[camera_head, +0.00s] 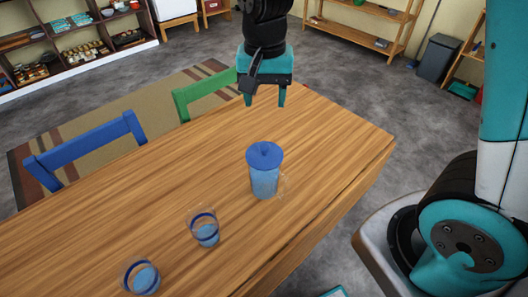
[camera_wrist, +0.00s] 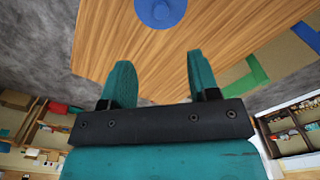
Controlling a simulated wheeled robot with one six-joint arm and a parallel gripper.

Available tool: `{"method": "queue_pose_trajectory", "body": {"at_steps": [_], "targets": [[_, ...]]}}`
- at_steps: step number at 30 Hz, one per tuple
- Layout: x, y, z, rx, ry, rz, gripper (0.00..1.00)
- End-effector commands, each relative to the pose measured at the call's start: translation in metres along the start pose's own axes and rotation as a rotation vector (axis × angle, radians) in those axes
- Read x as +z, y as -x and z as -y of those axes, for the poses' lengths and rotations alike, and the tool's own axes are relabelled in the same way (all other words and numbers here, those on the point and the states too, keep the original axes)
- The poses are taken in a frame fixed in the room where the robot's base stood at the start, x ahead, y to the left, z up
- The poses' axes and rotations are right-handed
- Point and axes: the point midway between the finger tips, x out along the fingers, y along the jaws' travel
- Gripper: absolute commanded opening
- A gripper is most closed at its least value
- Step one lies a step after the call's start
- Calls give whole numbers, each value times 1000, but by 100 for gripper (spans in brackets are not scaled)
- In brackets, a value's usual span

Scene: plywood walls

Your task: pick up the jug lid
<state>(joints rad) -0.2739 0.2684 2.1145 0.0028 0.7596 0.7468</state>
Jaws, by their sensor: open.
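The blue jug lid (camera_head: 265,154) sits on top of a clear jug (camera_head: 264,182) with bluish contents, standing upright on the wooden table. The jug's clear handle is on its right side. My gripper (camera_head: 265,103) is open and empty, pointing down above the far part of the table, behind the jug in the head view. In the wrist view the two teal fingers of my gripper (camera_wrist: 160,80) are spread apart. The round blue lid (camera_wrist: 161,8) shows there at the top edge, partly cut off, beyond the fingertips and not touching them.
Two glasses with blue bands, one nearer the jug (camera_head: 204,228) and one near the front edge (camera_head: 141,277), stand on the table (camera_head: 120,220). A blue chair (camera_head: 88,147) and a green chair (camera_head: 205,94) line its far side. The table's right end is clear.

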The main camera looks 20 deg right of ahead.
Motion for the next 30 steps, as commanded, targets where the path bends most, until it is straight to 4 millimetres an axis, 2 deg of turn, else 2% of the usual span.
{"method": "queue_pose_trajectory", "body": {"at_steps": [1,6,10,19,26,30], "targets": [[1,-13,-1,6,1,7,55],[1,-52,-2,4,2,6,55],[1,-76,-1,2,2,5,55],[0,-100,-1,0,3,3,55],[0,-134,0,1,3,5,55],[0,-143,1,-1,3,2,55]]}}
